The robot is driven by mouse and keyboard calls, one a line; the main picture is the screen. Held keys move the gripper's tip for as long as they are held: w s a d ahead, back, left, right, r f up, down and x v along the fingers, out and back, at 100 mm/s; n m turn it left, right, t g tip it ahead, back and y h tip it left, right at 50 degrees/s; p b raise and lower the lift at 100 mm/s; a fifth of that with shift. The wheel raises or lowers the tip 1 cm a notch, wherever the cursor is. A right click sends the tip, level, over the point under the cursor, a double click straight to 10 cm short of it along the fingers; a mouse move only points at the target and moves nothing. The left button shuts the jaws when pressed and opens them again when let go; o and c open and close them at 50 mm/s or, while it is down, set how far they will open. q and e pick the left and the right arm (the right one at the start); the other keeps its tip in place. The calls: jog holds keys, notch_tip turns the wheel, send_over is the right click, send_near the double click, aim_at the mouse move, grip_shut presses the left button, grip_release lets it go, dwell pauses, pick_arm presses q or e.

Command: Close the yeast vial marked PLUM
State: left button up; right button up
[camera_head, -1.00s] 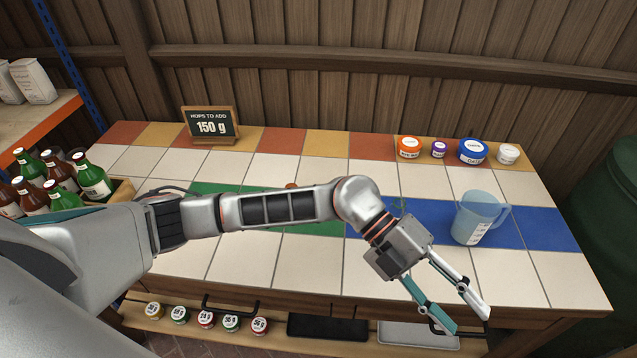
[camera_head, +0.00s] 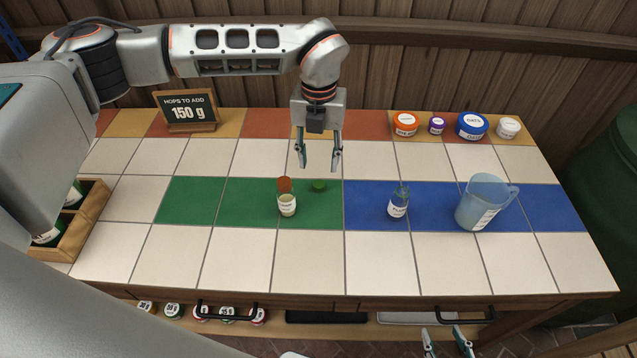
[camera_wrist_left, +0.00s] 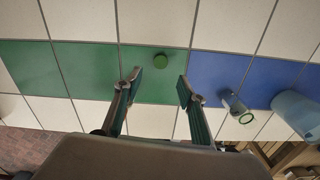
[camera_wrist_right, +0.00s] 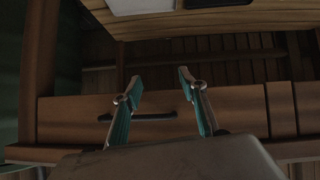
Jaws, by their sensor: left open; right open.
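A small glass vial (camera_head: 398,205), its label seeming to read PLUM, stands upright on the blue strip and looks uncapped. It also shows in the left wrist view (camera_wrist_left: 236,106). A green cap (camera_head: 318,186) lies on the green strip, also visible in the left wrist view (camera_wrist_left: 160,61). My left gripper (camera_head: 318,168) is open and empty, pointing down above the green cap. My right gripper (camera_head: 449,345) is open and empty, below the table's front edge.
A measuring jug (camera_head: 482,203) stands right of the PLUM vial. Several lidded tubs (camera_head: 472,126) line the back right edge. A sign (camera_head: 187,112) stands at the back left and a bottle crate (camera_head: 85,225) at the left. The front white tiles are clear.

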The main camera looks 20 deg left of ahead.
aim_at(319, 184)
pick_arm(q)
jog(key=shift+f, duration=1.3)
jog(key=shift+f, duration=0.1)
jog(key=f, duration=0.5)
jog(key=shift+w, duration=0.25)
jog(key=c, duration=0.8)
